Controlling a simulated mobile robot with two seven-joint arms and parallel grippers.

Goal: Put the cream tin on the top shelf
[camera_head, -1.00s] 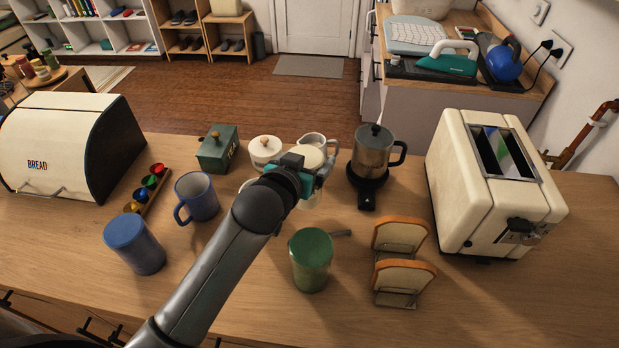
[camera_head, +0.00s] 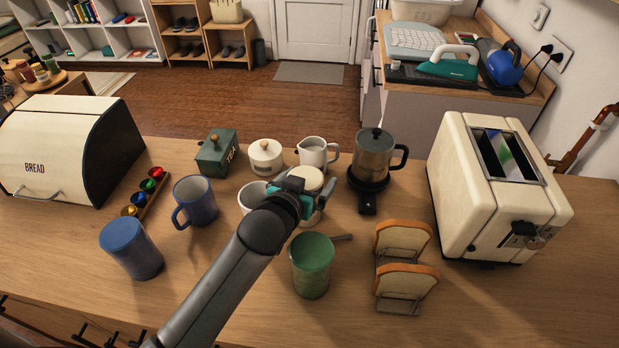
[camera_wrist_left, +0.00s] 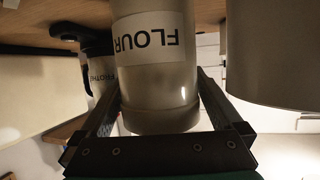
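The cream tin (camera_head: 306,178) is a pale cylinder with a light lid, near the middle of the counter. In the left wrist view the tin (camera_wrist_left: 157,75) carries a FLOUR label that appears upside down. My left gripper (camera_head: 298,193) is around the tin, with a finger against each side (camera_wrist_left: 160,85), and appears shut on it. The tin's base is hidden, so I cannot tell its clearance from the counter. My right gripper is out of view. No shelf above the counter shows.
Close around the tin stand a white cup (camera_head: 250,196), a white jug (camera_head: 313,152), a lidded white pot (camera_head: 265,156), a metal frother (camera_head: 375,155) and a green mug (camera_head: 312,268). A toast rack (camera_head: 398,302) and toaster (camera_head: 482,200) are right. The counter's front right is clear.

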